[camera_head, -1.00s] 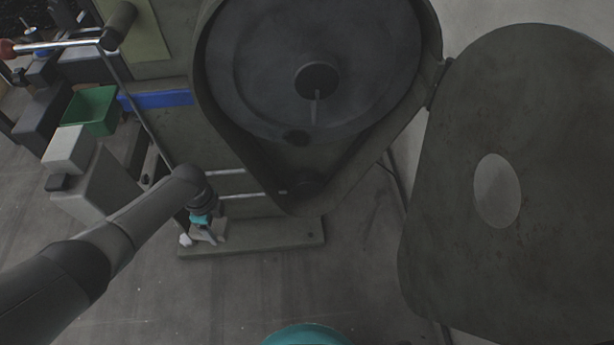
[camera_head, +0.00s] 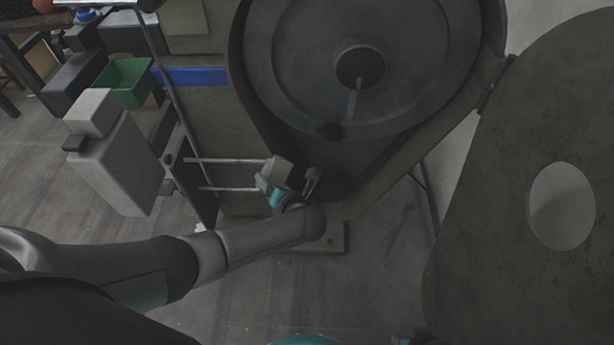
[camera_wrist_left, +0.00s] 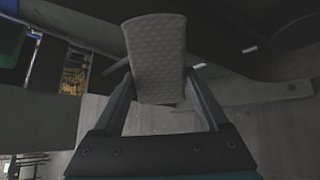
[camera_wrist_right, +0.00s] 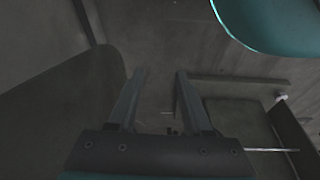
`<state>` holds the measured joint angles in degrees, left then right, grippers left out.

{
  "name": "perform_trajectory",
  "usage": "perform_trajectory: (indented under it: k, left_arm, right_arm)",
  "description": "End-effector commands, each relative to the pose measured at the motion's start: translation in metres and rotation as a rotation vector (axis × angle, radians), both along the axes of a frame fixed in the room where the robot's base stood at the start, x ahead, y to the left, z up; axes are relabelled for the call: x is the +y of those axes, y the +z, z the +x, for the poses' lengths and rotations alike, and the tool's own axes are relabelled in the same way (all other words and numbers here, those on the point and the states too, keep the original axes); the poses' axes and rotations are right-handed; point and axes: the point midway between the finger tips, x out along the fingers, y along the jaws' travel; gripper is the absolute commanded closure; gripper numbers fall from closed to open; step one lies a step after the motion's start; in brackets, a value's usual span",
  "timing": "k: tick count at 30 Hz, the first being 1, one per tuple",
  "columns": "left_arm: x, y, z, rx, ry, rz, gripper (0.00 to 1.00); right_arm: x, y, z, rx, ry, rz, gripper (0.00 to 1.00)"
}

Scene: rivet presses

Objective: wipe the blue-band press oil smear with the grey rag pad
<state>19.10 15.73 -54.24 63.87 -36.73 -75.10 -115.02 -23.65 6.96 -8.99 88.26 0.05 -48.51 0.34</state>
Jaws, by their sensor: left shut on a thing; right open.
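My left gripper (camera_head: 288,184) is shut on the grey rag pad (camera_head: 277,170), just in front of the lower part of the press's round housing. In the left wrist view the pad (camera_wrist_left: 155,50) is a pale, quilted block standing out between the fingers. The press with the blue band (camera_head: 195,75) has its housing open, showing a large dark flywheel (camera_head: 300,60).
The open cover (camera_head: 500,200), with a pale oval, stands at the right. Two metal rods (camera_head: 230,188) run beside the left gripper. A grey box-shaped unit (camera_head: 118,165) and a green bin (camera_head: 126,80) are at the left.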

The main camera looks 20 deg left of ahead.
Motion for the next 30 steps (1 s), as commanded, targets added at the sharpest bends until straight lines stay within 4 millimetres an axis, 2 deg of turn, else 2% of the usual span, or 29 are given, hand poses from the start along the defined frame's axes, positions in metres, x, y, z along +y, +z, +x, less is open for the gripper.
perform_trajectory:
  k: [4, 9, 16, 23, 30]
  left_arm:
    - [-0.018, 0.013, 0.004, -0.121, -0.182, 0.108, 0.68]
    - [-0.047, 0.040, 0.007, -0.280, -0.363, 0.199, 0.68]
    - [-0.081, 0.074, 0.002, -0.421, -0.497, 0.259, 0.68]
    - [-0.087, 0.083, 0.004, -0.452, -0.519, 0.271, 0.68]
    - [-0.081, 0.082, 0.025, -0.452, -0.518, 0.272, 0.68]
  right_arm:
    - [0.007, 0.016, 0.010, -0.016, -0.002, 0.009, 0.50]
    - [0.012, 0.041, 0.017, -0.028, -0.003, 0.018, 0.50]
    - [0.017, 0.070, 0.019, -0.040, -0.007, 0.026, 0.50]
    - [0.017, 0.082, 0.020, -0.049, -0.007, 0.028, 0.50]
    - [0.018, 0.104, 0.025, -0.086, -0.008, 0.033, 0.50]
